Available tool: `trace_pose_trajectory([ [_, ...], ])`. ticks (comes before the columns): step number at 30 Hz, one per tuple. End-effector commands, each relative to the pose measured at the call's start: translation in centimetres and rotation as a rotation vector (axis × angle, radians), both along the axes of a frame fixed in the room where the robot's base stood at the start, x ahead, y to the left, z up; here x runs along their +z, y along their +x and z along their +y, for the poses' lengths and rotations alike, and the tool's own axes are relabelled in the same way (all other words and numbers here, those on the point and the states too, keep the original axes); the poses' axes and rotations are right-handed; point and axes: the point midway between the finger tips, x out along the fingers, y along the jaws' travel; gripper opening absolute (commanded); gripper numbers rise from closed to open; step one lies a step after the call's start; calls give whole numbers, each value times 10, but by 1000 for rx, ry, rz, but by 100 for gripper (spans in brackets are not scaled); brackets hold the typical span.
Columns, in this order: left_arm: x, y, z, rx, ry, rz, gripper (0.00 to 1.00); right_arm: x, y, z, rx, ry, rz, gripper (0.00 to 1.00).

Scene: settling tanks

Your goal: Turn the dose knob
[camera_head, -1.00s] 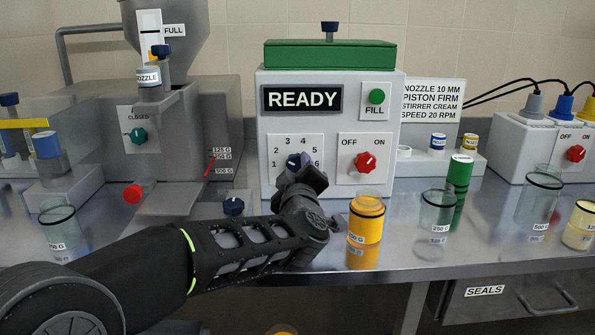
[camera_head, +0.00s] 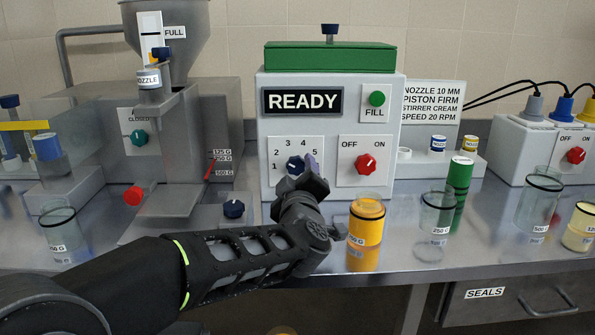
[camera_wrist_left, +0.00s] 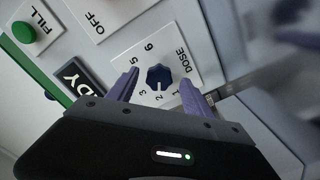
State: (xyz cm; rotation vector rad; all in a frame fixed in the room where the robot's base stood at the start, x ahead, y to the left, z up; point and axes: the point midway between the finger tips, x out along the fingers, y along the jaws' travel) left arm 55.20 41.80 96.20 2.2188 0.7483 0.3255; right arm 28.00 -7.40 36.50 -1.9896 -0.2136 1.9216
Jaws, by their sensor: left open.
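The dose knob (camera_head: 295,165) is a dark blue knob on a white dial plate numbered 1 to 6, on the front of the grey machine. In the left wrist view the knob (camera_wrist_left: 159,77) lies between the fingers, with a gap on each side. My left gripper (camera_head: 303,172) is open in front of the dial, and one purple finger shows right of the knob. The left wrist view shows both purple fingers of the gripper (camera_wrist_left: 160,90). How far the fingertips are from the plate is hard to tell. My right gripper is not in view.
The red OFF/ON knob (camera_head: 366,164) is close to the right of the dial, below the green FILL button (camera_head: 377,97). An orange-filled jar (camera_head: 367,222) stands right of my wrist. Another dark blue knob (camera_head: 233,208) sits low at the left.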

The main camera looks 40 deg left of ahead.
Motion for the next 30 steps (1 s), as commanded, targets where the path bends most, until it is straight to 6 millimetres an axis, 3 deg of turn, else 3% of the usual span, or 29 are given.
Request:
trace_pose_trajectory([
  [6, 2, -30, -23, -1, 2, -2, 59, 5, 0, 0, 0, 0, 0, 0],
  [12, 1, -46, -35, -1, 1, -1, 59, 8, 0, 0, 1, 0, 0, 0],
  [30, 0, -47, -36, 0, 0, 0, 59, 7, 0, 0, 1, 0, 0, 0],
])
